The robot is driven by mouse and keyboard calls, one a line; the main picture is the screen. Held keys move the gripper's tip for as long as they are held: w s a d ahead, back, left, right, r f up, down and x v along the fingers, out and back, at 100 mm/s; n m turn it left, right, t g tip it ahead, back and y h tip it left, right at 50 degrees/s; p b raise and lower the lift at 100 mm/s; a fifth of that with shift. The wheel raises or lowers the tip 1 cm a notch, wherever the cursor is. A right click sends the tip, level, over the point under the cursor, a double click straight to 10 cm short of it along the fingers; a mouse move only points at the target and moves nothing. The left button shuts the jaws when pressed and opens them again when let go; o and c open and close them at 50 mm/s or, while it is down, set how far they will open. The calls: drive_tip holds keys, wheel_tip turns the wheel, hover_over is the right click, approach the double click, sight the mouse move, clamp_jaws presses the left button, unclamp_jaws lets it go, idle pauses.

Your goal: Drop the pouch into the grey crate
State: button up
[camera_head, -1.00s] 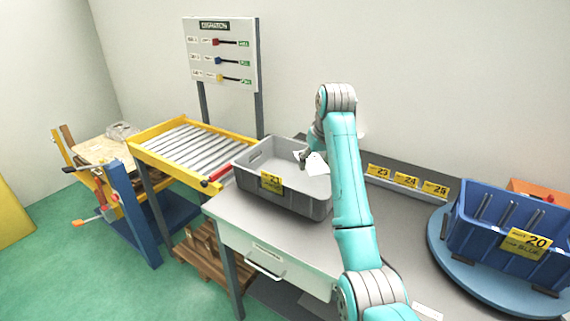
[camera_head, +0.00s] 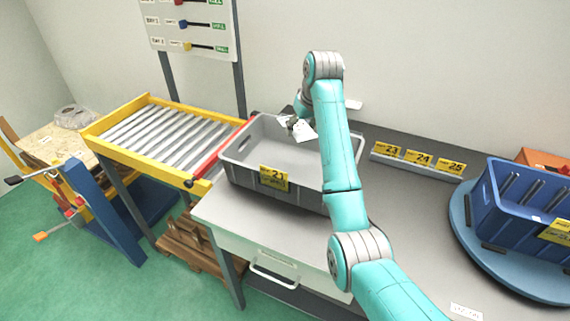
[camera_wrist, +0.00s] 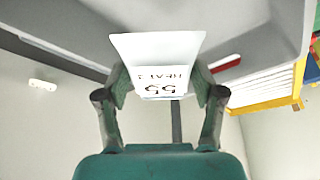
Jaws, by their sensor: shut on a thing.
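The grey crate (camera_head: 240,175) stands on the workbench with a yellow label marked 21 on its front. My gripper (camera_head: 294,124) is over the rear part of the crate in the head view. It is shut on the white pouch (camera_head: 305,132), which hangs above the crate's inside; its exact height over the floor is unclear. In the wrist view the pouch (camera_wrist: 157,48) sits between the fingers of my gripper (camera_wrist: 160,92) and carries upside-down printed text. The grey crate (camera_wrist: 255,25) fills the top of that view. My arm hides the crate's right part in the head view.
A roller conveyor with a yellow frame (camera_head: 120,148) adjoins the crate on the left. A label rail (camera_head: 418,168) lies along the wall behind. A blue crate (camera_head: 520,210) stands on a round blue turntable (camera_head: 480,255) at right. The bench between is mostly clear.

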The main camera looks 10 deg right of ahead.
wheel_tip(320, 180, down, 5)
drive_tip(key=shift+r, duration=0.1)
idle(0.3)
drive_tip(key=o, duration=1.4)
drive_tip(key=shift+r, duration=0.15)
drive_tip(key=v, duration=0.7)
drive_tip(key=shift+s+r, duration=0.1)
drive_tip(key=shift+s, duration=0.05)
